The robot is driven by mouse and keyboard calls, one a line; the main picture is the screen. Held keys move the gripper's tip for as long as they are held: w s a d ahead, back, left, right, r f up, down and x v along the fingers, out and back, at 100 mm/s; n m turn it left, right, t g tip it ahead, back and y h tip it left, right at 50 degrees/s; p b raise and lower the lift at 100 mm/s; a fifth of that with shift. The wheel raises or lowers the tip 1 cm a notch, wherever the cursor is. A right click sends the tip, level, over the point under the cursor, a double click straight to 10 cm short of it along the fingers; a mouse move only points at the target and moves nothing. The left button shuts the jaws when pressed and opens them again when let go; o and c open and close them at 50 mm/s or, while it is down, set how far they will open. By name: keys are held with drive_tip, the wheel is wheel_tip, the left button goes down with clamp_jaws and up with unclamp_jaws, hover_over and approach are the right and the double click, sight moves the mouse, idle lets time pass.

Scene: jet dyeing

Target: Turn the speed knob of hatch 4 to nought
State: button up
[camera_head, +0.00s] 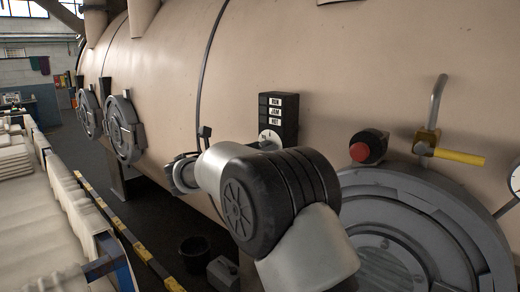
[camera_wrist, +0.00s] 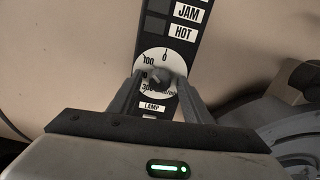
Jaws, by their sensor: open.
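The speed knob (camera_wrist: 161,78) is a small dark knob on a white dial (camera_wrist: 164,56) marked 0 at the top, 100 at the upper left and 300 at the lower left. I cannot clearly tell where its pointer stands. My gripper (camera_wrist: 160,80) is open, with one finger on each side of the knob; whether they touch it is unclear. The dial sits low on a black control box (camera_head: 291,112) above the near hatch (camera_head: 430,215), and its white edge (camera_head: 269,136) shows above my arm. My arm hides the fingers in the head view. No hatch number is readable.
A red button (camera_head: 358,152) and a yellow-handled valve (camera_head: 458,157) are right of the box. More round hatches (camera_head: 124,128) line the beige vessel (camera_head: 250,50) at the left. White fabric (camera_head: 40,210) lies at the left, and a dark bucket (camera_head: 195,257) stands on the floor.

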drive_tip(key=c, duration=1)
drive_tip(key=shift+c, duration=0.2)
drive_tip(key=shift+f+m+b, duration=0.1)
drive_tip(key=shift+m+b, duration=0.2)
drive_tip(key=shift+b, duration=0.05)
drive_tip(key=shift+m+b, duration=3.75)
drive_tip(key=shift+m, duration=0.85)
